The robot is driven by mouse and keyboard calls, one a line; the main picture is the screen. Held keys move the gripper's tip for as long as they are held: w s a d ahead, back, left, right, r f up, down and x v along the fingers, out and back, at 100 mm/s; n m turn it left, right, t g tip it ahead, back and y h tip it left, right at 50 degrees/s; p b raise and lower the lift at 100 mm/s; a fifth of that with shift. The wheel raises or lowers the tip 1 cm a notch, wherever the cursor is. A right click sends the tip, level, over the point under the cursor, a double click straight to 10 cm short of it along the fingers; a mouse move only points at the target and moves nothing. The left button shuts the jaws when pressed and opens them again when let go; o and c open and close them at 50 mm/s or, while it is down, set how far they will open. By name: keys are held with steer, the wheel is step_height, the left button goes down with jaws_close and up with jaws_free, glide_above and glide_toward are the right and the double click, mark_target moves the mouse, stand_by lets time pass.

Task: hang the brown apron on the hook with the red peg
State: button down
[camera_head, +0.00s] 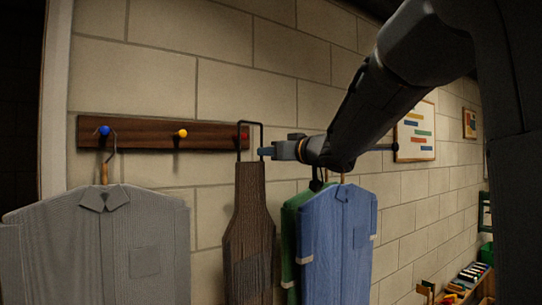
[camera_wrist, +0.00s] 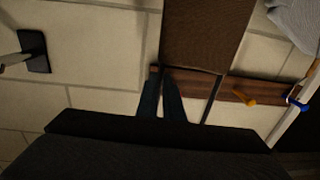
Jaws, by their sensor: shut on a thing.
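The brown apron (camera_head: 248,230) hangs upright below the right end of the wooden peg rack (camera_head: 150,134). Its dark neck loop (camera_head: 250,123) rises in front of that end. The red peg (camera_head: 244,136) shows inside the loop's outline; I cannot tell whether the loop is around it in depth. My gripper (camera_head: 264,152) is shut on the right side of the neck loop. In the wrist view my fingers (camera_wrist: 163,95) are together beside the rack, with the apron (camera_wrist: 205,35) close to them; the red peg is hidden there.
The yellow peg (camera_head: 181,133) is bare. A grey shirt (camera_head: 105,240) hangs at the blue peg (camera_head: 104,130). A blue shirt (camera_head: 338,235) and a green garment (camera_head: 292,235) hang right of the apron, under my arm. A bench with small items (camera_head: 465,280) is lower right.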

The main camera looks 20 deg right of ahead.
steer(key=w+a+b, duration=0.1)
steer(key=w, duration=0.1)
steer(key=w+f+b, duration=0.1)
steer(key=w, duration=0.2)
steer(key=w+a+f+b, duration=0.1)
steer(key=w, duration=0.1)
steer(key=shift+w+a, duration=0.3)
steer(key=shift+w, duration=0.1)
stand_by(0.7)
stand_by(0.6)
steer(key=c, duration=1.8)
jaws_free()
steer(key=shift+f, duration=0.1)
steer(key=shift+s+d, duration=0.1)
steer(key=b+v, duration=0.1)
steer(key=v, duration=0.6)
steer(key=shift+s+d, duration=0.1)
steer(key=shift+s, duration=0.2)
